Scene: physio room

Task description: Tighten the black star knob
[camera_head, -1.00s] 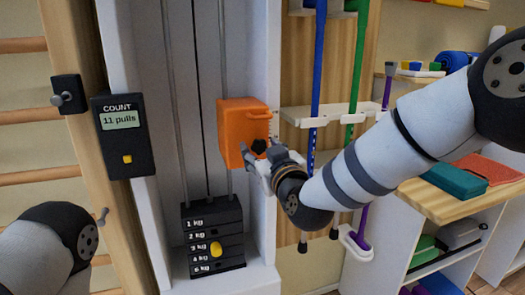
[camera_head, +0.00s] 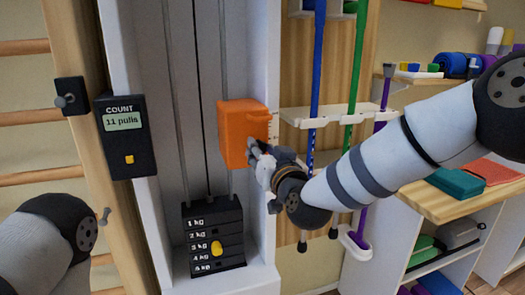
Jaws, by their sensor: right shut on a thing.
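The orange carriage (camera_head: 243,122) sits on the vertical rods inside the pale upright frame. My right gripper (camera_head: 254,152) is at the carriage's lower right front, its fingers shut where the black star knob was seen earlier. The fingers cover the knob, so its shape and how far it is turned cannot be seen. My left arm shows at the lower left, but its gripper is out of view.
A counter (camera_head: 125,137) reading 11 pulls hangs left of the carriage. A weight stack (camera_head: 213,237) with a yellow pin stands below. Blue and green poles (camera_head: 317,65) hang on a white rack at the right. A wooden-topped shelf (camera_head: 455,205) lies beyond my right arm.

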